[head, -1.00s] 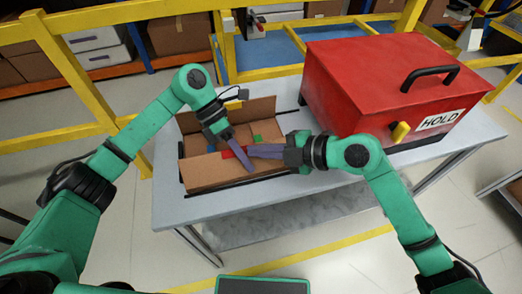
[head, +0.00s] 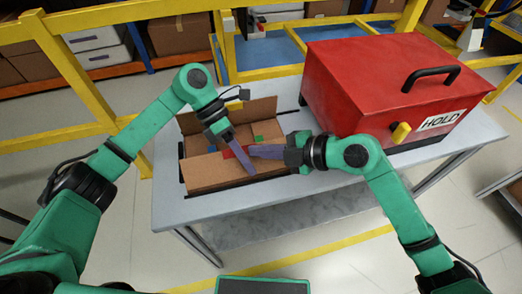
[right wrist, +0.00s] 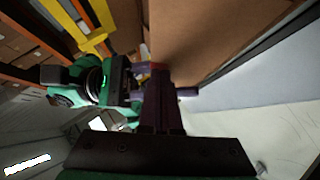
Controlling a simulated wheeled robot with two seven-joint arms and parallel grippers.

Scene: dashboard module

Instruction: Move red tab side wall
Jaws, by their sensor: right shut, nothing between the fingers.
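An open cardboard box (head: 208,178) sits on the grey table, with a red tab (head: 228,154) at its near side wall, partly hidden by my left gripper. A sliver of red also shows beyond the fingertips in the right wrist view. My left gripper (head: 249,170) points down and right across the near wall; its fingers overlap in the view, so its opening is unclear. My right gripper (head: 252,151) comes in from the right, shut and empty, its tips beside the left fingers. Its closed purple fingers also show in the right wrist view (right wrist: 166,98). Contact between the grippers and wall cannot be told.
A green tab (head: 259,139) and a blue tab (head: 211,149) show on the box. A large red case (head: 350,75) marked HOLD stands to the right on the table (head: 300,199). Yellow rails (head: 60,138) run behind. The front table strip is clear.

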